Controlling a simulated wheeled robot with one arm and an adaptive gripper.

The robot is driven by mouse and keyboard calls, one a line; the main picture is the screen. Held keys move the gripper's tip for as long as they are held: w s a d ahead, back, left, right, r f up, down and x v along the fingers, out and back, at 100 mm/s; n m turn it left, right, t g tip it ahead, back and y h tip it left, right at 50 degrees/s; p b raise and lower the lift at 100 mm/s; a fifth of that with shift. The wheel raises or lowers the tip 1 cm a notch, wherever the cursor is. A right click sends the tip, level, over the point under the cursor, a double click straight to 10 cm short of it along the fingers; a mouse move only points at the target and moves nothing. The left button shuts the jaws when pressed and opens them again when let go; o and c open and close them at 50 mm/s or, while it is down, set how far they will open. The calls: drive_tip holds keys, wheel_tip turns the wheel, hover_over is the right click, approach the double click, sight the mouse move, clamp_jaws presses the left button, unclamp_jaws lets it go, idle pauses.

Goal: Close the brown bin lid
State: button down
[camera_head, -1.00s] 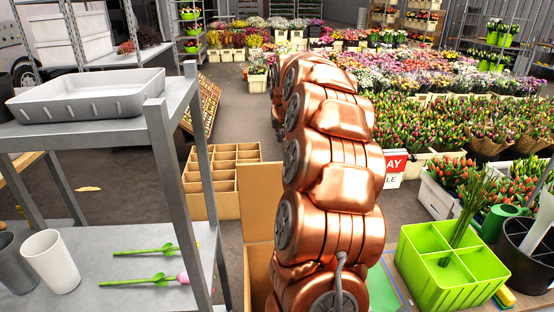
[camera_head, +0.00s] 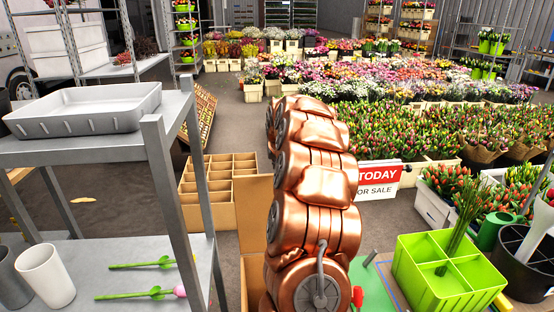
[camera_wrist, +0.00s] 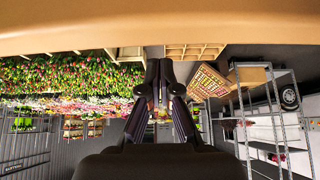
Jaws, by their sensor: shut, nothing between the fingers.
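The brown bin (camera_head: 250,285) stands low in front of me, mostly hidden behind my copper arm in the head view. Its brown lid (camera_head: 255,212) stands up open at the back of the bin; only its left part shows. My gripper (camera_wrist: 158,72) shows in the wrist view with its dark fingers together and nothing between them. In the head view my arm hides the gripper. A broad tan-brown surface (camera_wrist: 160,22) fills the top of the upside-down wrist view, close to the camera. I cannot tell which part of the bin it is, or whether the fingers touch it.
A grey metal shelf (camera_head: 160,140) with a white tray (camera_head: 85,108) stands close on the left, with tulips and cups on its lower level. A green divided box (camera_head: 450,270) and a black bucket (camera_head: 520,262) stand on the right. A compartmented brown box (camera_head: 205,195) sits behind the shelf.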

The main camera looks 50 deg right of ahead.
drive_tip(key=shift+s+a+f, duration=0.2)
drive_tip(key=shift+s+a, duration=0.3)
drive_tip(key=shift+s, duration=0.05)
drive_tip(key=shift+s+a+f, duration=0.15)
drive_tip(key=shift+s+a, duration=0.3)
drive_tip(key=shift+s, duration=0.1)
drive_tip(key=shift+s+a+f, duration=0.1)
drive_tip(key=shift+a, duration=0.05)
